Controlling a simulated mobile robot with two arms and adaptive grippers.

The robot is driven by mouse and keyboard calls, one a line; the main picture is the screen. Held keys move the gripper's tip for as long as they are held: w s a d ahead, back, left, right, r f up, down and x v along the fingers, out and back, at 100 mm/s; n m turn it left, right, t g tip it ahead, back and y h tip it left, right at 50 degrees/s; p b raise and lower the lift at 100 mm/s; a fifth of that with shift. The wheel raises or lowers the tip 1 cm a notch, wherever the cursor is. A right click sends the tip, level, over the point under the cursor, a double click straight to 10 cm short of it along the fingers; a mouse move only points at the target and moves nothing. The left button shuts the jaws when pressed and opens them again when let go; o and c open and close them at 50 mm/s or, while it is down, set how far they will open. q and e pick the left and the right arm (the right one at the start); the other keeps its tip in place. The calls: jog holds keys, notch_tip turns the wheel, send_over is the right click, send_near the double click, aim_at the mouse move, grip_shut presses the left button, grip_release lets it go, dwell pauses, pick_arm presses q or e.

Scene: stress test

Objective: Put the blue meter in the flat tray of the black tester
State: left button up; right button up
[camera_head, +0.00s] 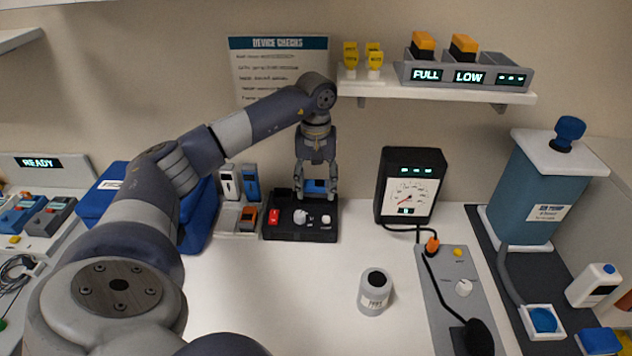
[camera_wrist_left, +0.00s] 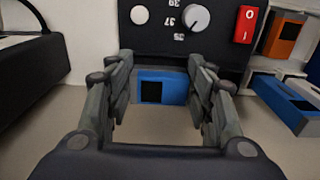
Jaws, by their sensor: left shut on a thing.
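The blue meter (camera_head: 314,186) has a dark screen and is between the fingers of my left gripper (camera_head: 316,192). The meter also shows in the left wrist view (camera_wrist_left: 172,88), between both fingers of the gripper (camera_wrist_left: 160,75). The black tester (camera_head: 290,233) stands against the wall, with a red switch, a knob and a white button; its panel also shows in the left wrist view (camera_wrist_left: 165,40). The meter is at the rear part of the tester. The gripper hides the flat tray, and I cannot tell if the meter touches it. My right gripper is not seen.
A rack left of the tester holds a white device (camera_head: 228,184), another blue device (camera_head: 250,182) and an orange one (camera_head: 248,216). A black gauge (camera_head: 409,160) stands to the right. A grey jar (camera_head: 374,293) stands in front. The white table's middle is clear.

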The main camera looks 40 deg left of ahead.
pick_arm(q)
jog(key=shift+f+b, duration=0.7)
jog(key=shift+f, duration=0.45)
dwell(0.4)
jog(key=o, duration=1.1)
jog(key=shift+r, duration=0.15)
notch_tip(320, 180, up, 12)
jog(key=shift+f, duration=0.2)
dwell(0.3)
